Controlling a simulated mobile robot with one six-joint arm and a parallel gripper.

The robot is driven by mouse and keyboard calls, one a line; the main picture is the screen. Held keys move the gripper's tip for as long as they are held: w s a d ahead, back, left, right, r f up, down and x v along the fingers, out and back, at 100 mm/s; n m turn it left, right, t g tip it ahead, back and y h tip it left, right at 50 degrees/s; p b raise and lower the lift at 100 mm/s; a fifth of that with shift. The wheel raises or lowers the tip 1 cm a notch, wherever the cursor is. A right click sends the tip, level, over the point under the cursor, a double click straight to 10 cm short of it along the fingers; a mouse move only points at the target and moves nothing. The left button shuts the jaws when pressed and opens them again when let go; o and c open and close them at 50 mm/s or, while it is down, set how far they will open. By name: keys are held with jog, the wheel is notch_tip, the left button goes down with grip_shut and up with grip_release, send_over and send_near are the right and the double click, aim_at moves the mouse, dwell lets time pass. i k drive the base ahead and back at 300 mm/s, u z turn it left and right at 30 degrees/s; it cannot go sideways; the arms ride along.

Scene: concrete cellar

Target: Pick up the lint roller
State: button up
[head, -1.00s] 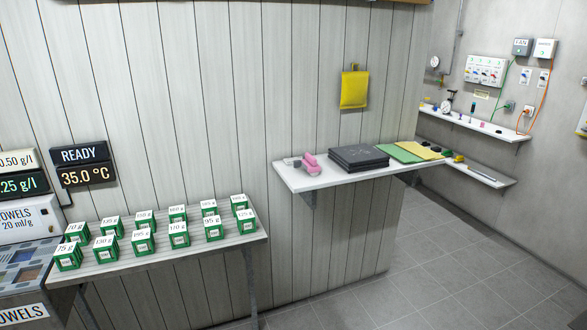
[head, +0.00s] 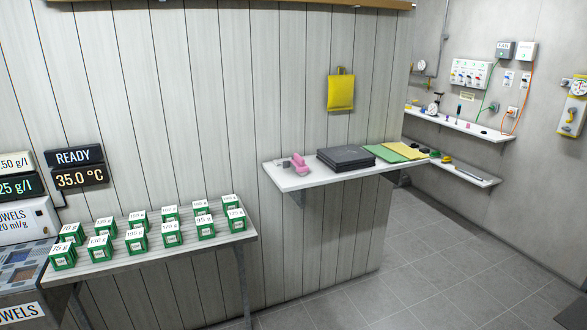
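A small pink object (head: 300,164) with a grey-white part (head: 283,165) beside it lies at the left end of a white wall shelf (head: 305,181). It may be the lint roller, but it is too small to tell for sure. It lies left of a dark folded stack. My gripper is not in view.
The dark folded stack (head: 345,158), a green cloth (head: 383,153) and a yellow cloth (head: 405,151) share the shelf. A yellow pouch (head: 341,93) hangs above. Several green boxes (head: 136,240) stand on a table at left. The tiled floor (head: 440,250) at right is clear.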

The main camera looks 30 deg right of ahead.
aim_at(298, 164)
jog(key=z, duration=0.05)
jog(key=i, duration=1)
jog(key=u, duration=0.05)
